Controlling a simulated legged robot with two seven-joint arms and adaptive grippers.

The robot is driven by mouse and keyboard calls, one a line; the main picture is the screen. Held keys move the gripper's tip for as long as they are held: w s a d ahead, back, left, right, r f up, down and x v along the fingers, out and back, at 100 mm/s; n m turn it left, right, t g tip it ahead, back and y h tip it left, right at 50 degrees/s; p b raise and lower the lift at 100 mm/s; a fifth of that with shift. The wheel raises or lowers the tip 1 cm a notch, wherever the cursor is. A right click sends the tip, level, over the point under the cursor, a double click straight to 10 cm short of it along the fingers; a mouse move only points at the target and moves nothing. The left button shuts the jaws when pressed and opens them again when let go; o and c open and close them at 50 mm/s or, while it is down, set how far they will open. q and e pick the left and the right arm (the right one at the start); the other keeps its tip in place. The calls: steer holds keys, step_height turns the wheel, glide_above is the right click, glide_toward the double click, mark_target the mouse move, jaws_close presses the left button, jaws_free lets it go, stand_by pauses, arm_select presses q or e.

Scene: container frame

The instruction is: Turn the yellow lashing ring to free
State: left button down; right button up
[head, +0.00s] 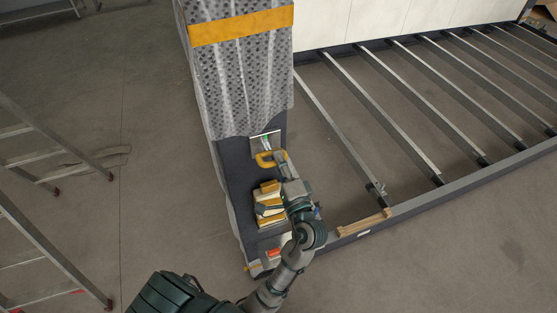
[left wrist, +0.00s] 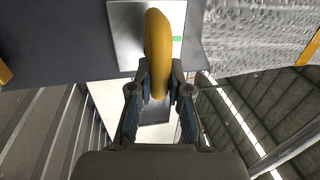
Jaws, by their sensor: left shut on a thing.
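The yellow lashing ring (head: 264,159) sits at a small light metal plate (head: 262,140) with a green mark, on the dark end face of the frame. In the left wrist view the ring (left wrist: 158,40) stands up edge-on in front of the plate (left wrist: 126,42), and a green strip shows to its right. My left gripper (head: 281,157) is shut on the ring, with one finger on each side of it in the left wrist view (left wrist: 160,80). The ring's far part and its mount are hidden. My right gripper is not in view.
A grey patterned wrapped load with an orange strap (head: 242,26) stands above the ring. Yellow and white blocks (head: 269,204) lie just below my gripper. Metal crossbars (head: 370,108) run to the right. Ladders (head: 45,245) stand at the left, with clear floor between.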

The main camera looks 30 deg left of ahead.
arm_select(q)
steer(key=shift+f, duration=0.25)
steer(key=c, duration=1.1)
jaws_free()
steer(key=shift+w, duration=0.1)
steer(key=shift+d, duration=0.15)
steer(key=shift+w+r, duration=0.1)
steer(key=v, duration=1.2)
steer(key=shift+d, duration=0.1)
